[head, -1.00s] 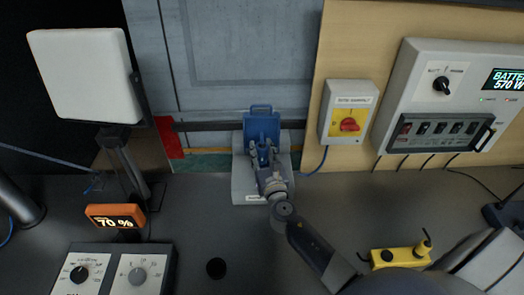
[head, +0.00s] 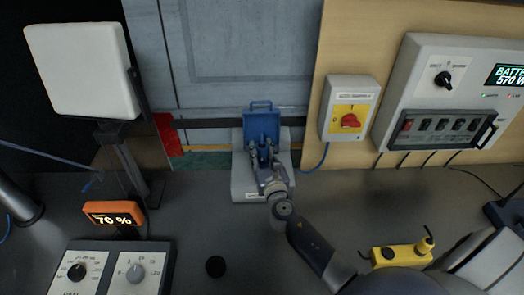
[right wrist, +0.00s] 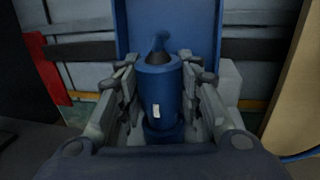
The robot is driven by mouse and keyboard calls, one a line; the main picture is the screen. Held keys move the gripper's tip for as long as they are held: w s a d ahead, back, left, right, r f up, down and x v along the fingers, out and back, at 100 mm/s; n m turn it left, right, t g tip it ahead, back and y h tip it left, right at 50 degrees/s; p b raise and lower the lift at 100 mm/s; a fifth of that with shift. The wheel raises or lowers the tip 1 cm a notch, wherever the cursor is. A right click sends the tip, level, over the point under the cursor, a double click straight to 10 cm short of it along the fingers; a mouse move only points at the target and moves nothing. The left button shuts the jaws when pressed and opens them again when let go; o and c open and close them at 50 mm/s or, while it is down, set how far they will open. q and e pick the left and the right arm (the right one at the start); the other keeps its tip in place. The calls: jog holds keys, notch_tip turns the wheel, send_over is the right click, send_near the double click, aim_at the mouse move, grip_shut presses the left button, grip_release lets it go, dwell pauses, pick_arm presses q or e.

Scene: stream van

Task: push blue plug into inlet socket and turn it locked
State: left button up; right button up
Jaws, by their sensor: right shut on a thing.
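The blue plug (right wrist: 158,95) stands between the fingers of my right gripper (right wrist: 160,92) in the right wrist view, with a small white mark on its side. My right gripper, also in the head view (head: 264,158), is shut on the plug in front of the inlet. The inlet has a raised blue lid (head: 261,125) and sits on a grey base block (head: 242,185). The lid also shows behind the plug in the right wrist view (right wrist: 205,30). The socket opening is hidden by the plug and gripper, so I cannot tell how deep the plug sits. My left gripper is not in view.
A yellow and grey switch box with a red knob (head: 349,121) is on the wall right of the inlet. A battery panel (head: 442,110) is further right. A yellow device (head: 400,256) lies at the front right. An orange display (head: 114,214) and knob boxes stand left.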

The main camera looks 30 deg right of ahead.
jog(key=shift+f+b, duration=0.85)
jog(key=shift+f, duration=0.1)
jog(key=shift+d+n+y, duration=0.1)
jog(key=shift+n+y, duration=0.4)
jog(key=shift+y, duration=0.3)
jog(key=shift+n+t+y+b, duration=0.3)
jog(key=shift+n+y+b, duration=0.65)
jog(key=shift+y, duration=0.65)
jog(key=shift+n+y+b, duration=0.65)
jog(key=shift+y+b, duration=0.05)
jog(key=shift+y, duration=0.2)
jog(key=shift+n+y+b, duration=0.9)
jog(key=shift+y+b, duration=0.5)
jog(key=shift+b, duration=0.35)
jog(key=shift+g, duration=0.4)
